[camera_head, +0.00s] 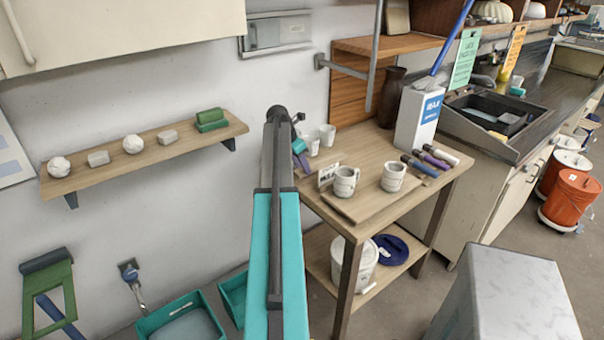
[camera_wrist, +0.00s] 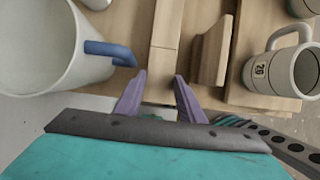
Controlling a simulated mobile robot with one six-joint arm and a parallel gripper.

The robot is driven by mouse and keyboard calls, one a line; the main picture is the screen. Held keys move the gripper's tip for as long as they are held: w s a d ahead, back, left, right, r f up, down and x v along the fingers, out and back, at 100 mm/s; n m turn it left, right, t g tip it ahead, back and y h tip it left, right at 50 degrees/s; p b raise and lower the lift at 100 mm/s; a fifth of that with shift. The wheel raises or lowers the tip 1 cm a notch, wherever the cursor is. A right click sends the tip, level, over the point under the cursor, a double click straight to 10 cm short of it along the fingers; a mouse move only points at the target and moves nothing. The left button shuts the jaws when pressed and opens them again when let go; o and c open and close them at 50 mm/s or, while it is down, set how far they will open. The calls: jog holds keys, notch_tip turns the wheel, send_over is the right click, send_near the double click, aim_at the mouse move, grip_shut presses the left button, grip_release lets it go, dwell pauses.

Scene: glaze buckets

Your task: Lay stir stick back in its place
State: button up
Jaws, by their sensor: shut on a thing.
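My gripper (camera_head: 299,150) is over the back left of the wooden table (camera_head: 350,145), close to the wall; its jaws are small and partly hidden in the head view. In the wrist view my gripper (camera_wrist: 160,84) has its purple fingers on either side of a pale wooden strip, which looks like the stir stick (camera_wrist: 164,62). My gripper is shut on it. The strip runs away from the fingertips over similar pale wood, so its far end is hard to tell. I cannot make out the stick in the head view.
A large white vessel with a blue handle (camera_wrist: 45,45) is left of the fingers. A wooden block (camera_wrist: 212,52) and a stamped mug (camera_wrist: 284,68) are at right. Mugs (camera_head: 345,181), a small sign (camera_head: 328,174) and a white box (camera_head: 418,118) stand on the table.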

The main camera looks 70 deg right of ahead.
aim_at(301, 171)
jog(key=shift+f+p, duration=0.5)
jog(key=shift+f, duration=1.4)
jog(key=o, duration=1.3)
jog(key=shift+f, duration=0.1)
jog(key=shift+b+v, duration=1.3)
jog(key=shift+v, duration=4.8)
